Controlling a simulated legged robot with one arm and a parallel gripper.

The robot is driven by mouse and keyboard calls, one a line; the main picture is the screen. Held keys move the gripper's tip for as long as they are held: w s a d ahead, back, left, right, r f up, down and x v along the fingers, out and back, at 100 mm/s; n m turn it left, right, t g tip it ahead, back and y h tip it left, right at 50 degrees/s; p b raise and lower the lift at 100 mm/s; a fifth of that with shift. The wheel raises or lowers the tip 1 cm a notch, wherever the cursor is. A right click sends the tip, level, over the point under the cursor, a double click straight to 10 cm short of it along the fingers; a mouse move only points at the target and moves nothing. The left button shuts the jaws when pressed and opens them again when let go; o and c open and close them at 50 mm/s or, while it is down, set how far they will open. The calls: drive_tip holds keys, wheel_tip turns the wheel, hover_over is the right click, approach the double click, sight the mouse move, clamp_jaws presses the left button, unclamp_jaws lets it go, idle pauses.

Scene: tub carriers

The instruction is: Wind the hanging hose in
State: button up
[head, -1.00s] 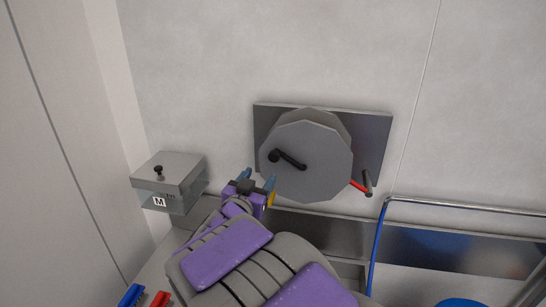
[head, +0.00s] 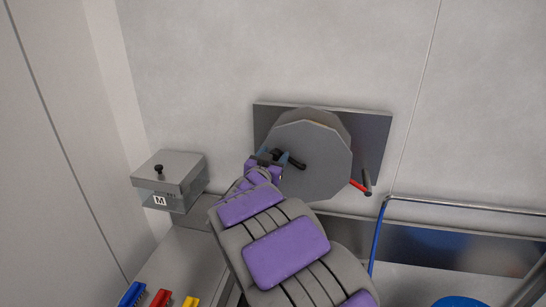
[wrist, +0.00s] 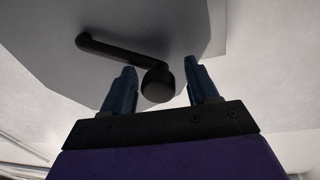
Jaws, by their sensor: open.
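The grey hose reel (head: 318,165) is fixed to a metal plate (head: 376,135) on the wall. A black crank (head: 293,161) is on its face; its arm (wrist: 118,50) and round knob (wrist: 158,84) also show in the wrist view. My gripper (wrist: 160,90) is open, with its blue fingers on either side of the knob. I cannot tell whether they touch it. In the head view my gripper (head: 268,158) covers the crank's knob end. A red piece (head: 359,187) with a grey handle (head: 368,180) sits at the reel's lower right. I cannot make out the hanging hose.
A clear box with a grey lid (head: 170,168) marked M stands at left. Blue (head: 132,294), red (head: 160,298) and yellow (head: 190,302) items lie at the lower left. A metal rail (head: 460,206) and a blue tub (head: 462,302) are at right.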

clamp_jaws()
idle(0.4)
